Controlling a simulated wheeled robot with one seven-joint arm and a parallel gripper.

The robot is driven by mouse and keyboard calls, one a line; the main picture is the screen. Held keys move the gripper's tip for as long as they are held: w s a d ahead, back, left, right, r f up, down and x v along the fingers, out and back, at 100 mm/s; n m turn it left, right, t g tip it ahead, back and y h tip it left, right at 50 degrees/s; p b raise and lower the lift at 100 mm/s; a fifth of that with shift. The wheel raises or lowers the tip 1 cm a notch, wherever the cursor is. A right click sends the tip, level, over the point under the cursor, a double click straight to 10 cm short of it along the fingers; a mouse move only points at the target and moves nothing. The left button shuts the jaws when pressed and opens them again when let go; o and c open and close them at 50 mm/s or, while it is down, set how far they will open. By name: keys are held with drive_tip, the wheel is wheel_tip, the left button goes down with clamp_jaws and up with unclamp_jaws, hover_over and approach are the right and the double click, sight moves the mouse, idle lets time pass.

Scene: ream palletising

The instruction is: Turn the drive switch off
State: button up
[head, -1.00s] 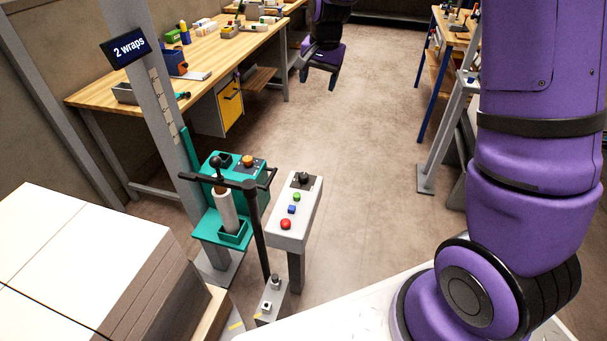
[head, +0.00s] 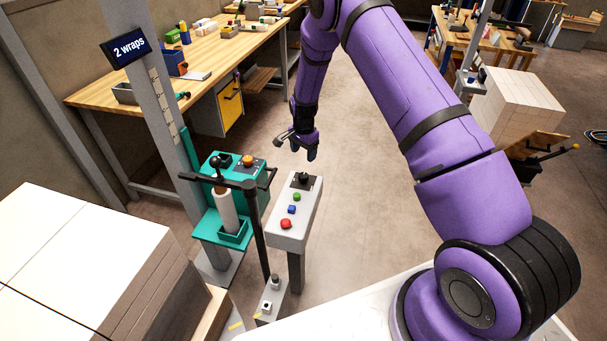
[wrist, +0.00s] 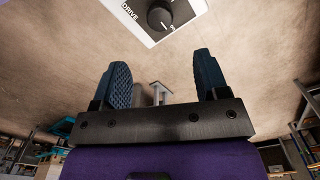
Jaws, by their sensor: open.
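The drive switch (head: 304,178) is a dark rotary knob at the far end of the grey control box (head: 287,236). In the wrist view the black knob (wrist: 159,17) shows at the top, beside the word DRIVE, on a pale panel. Its exact setting is hard to read. My gripper (head: 312,155) is just above and beyond the knob in the head view, apart from it. In the wrist view its two blue ridged fingers (wrist: 164,75) stand wide apart with nothing between them.
Green (head: 297,197), blue (head: 292,210) and red (head: 286,224) buttons sit on the same box. A teal machine (head: 212,228) with a black handle stands close left. A sign reads "2 wraps" (head: 126,46). White-topped reams (head: 80,235) are at lower left. The floor right of the box is clear.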

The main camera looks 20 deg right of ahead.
sight(304, 175)
wheel_tip(304, 175, down, 11)
drive_tip(key=shift+r, duration=0.1)
idle(0.4)
drive_tip(key=shift+c, duration=0.5)
drive_tip(key=c, duration=0.8)
drive_tip(key=shift+c, duration=0.2)
